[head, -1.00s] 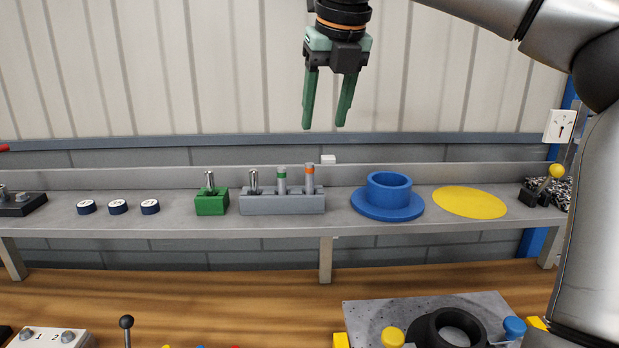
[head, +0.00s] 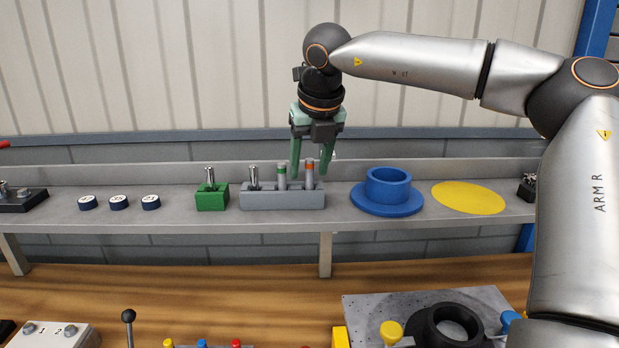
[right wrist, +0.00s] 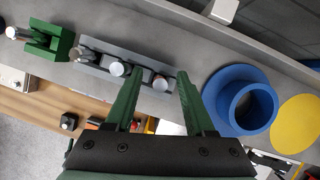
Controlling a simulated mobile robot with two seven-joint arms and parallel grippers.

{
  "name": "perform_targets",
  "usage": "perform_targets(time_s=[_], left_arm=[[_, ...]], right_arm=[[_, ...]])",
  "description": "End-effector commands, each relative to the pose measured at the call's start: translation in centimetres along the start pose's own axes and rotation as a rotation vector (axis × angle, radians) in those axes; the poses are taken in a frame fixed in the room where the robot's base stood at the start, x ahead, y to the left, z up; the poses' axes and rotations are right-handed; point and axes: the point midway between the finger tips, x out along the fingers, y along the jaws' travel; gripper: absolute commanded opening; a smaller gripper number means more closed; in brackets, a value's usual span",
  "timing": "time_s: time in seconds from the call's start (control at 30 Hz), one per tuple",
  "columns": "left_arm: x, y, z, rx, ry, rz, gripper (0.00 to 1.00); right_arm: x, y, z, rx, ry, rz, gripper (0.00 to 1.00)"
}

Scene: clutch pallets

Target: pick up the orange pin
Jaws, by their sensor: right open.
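The orange pin (head: 310,167), a grey pin with an orange band, stands upright in the right end of a grey block (head: 262,202) on the shelf. My right gripper (head: 309,172) points down over that end of the block, with its green fingers apart. In the head view its fingertips are on either side of the pin's top. In the right wrist view the pin's round top (right wrist: 160,82) shows between the open fingers (right wrist: 160,72); I cannot tell whether either finger touches it. My left gripper is not in view.
A green-banded pin (head: 282,176) and a silver pin (head: 254,178) stand close by in the same block. A green block (head: 212,198) is to the left, a blue flanged ring (head: 388,205) and a yellow disc (head: 468,197) to the right. The shelf's back wall is close behind.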

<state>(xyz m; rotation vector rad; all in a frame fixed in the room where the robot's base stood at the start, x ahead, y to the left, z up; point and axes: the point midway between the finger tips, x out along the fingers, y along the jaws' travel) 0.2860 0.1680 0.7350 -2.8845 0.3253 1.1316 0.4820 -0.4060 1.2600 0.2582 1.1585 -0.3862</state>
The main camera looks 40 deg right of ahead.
Motion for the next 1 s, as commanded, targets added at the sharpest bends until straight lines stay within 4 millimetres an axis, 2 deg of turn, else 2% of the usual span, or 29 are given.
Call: perform_targets(time_s=[0.23,0.7,1.0], left_arm=[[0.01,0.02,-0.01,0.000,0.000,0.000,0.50],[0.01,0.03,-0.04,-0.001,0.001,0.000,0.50],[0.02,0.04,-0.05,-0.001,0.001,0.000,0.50]], right_arm=[[0.13,0.01,-0.01,0.000,0.000,0.000,0.52],[0.08,0.00,-0.01,0.000,0.000,0.000,0.00],[0.08,0.01,0.00,0.000,0.000,0.000,0.00]])
